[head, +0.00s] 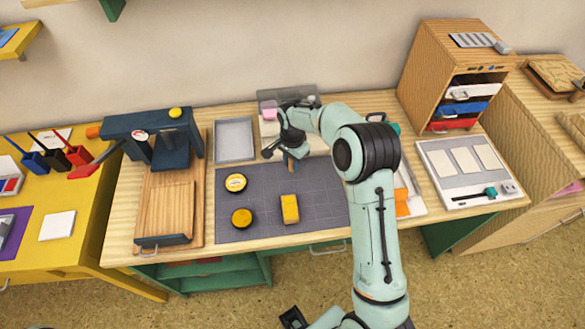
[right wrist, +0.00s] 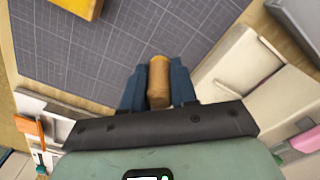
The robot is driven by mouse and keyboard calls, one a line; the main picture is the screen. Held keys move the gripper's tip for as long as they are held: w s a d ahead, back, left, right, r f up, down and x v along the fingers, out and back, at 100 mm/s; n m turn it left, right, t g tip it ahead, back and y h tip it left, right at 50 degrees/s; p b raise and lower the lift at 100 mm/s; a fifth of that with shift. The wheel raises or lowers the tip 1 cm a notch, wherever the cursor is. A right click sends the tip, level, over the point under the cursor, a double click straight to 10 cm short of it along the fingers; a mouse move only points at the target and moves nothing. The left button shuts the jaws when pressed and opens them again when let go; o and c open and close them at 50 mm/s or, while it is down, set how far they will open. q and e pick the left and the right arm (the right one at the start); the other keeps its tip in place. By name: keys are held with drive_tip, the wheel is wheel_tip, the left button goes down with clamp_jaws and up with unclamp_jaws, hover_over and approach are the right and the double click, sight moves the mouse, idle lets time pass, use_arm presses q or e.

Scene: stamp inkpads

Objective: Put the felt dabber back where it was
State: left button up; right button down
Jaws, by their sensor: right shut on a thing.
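The felt dabber (right wrist: 158,84) is a short brown cylinder with a yellowish tip in the right wrist view. My right gripper (right wrist: 157,78) is shut on it, with a blue finger on each side. In the head view the right gripper (head: 286,154) is over the back edge of the grey mat (head: 262,222), and the dabber shows small and brown (head: 291,164) below it. I cannot tell whether its lower end touches the mat. A dark gripper shape, apparently my left gripper (head: 291,317), shows at the bottom edge; its jaws are unclear.
A yellow block (head: 290,209) and two round yellow-and-black tins (head: 236,182) (head: 241,218) stand on the mat. A grey tray (head: 234,140) lies behind it. A box (head: 275,97) with a pink item is behind the gripper. A press (head: 160,130) stands left, a wooden drawer cabinet (head: 440,65) right.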

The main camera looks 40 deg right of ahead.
drive_tip(key=shift+f, duration=1.9)
drive_tip(key=shift+f, duration=0.15)
drive_tip(key=c, duration=0.9)
unclamp_jaws()
wheel_tip(320, 180, up, 12)
drive_tip(key=shift+r+p, duration=0.2)
drive_tip(key=shift+p, duration=0.1)
drive_tip(key=shift+f, duration=0.1)
